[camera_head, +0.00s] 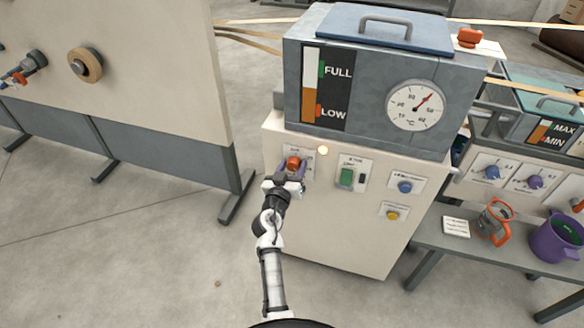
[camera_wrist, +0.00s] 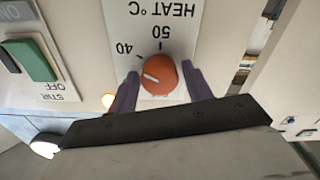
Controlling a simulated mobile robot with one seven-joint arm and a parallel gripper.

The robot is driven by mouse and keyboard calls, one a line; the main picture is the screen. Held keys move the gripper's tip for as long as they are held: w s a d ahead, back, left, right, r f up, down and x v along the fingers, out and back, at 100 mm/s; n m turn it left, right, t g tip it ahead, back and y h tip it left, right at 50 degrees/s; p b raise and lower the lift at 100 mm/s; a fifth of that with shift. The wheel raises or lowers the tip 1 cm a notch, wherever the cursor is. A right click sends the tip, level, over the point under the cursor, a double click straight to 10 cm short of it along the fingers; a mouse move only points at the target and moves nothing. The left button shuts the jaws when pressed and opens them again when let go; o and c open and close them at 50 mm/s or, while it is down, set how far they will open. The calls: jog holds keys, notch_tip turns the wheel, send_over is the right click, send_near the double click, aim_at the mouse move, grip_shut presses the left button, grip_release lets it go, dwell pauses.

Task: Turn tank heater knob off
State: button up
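The tank heater knob (camera_head: 293,163) is a round orange-red knob on a white label at the upper left of the cream panel. In the wrist view the knob (camera_wrist: 161,74) sits under an upside-down "HEAT °C" label with 40 and 50 marks. Its white line points left in that view, on the side of the 40. My gripper (camera_head: 291,172) is at the knob, and its purple fingers (camera_wrist: 160,80) stand one on each side of it. Narrow gaps seem to show between fingers and knob. A small lamp (camera_head: 323,150) beside the knob glows warm yellow.
Above the panel is a grey tank (camera_head: 295,85) with a level strip and a temperature dial (camera_head: 416,105). Right of the knob are a green switch (camera_head: 346,177), a blue knob (camera_head: 405,187) and a yellow button (camera_head: 392,215). A bench with mugs stands right.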

jog(key=c, duration=0.7)
jog(key=shift+c, duration=0.2)
jog(key=shift+n, duration=0.3)
jog(key=n, duration=0.5)
jog(key=shift+b, duration=0.4)
jog(key=n, duration=0.5)
jog(key=shift+n+p, duration=0.3)
jog(key=shift+p, duration=0.1)
jog(key=n+p, duration=0.2)
jog(key=n, duration=0.4)
jog(key=shift+n, duration=0.3)
jog(key=n+p, duration=0.2)
jog(key=n, duration=0.4)
jog(key=shift+f+p, duration=0.1)
jog(key=shift+p, duration=0.25)
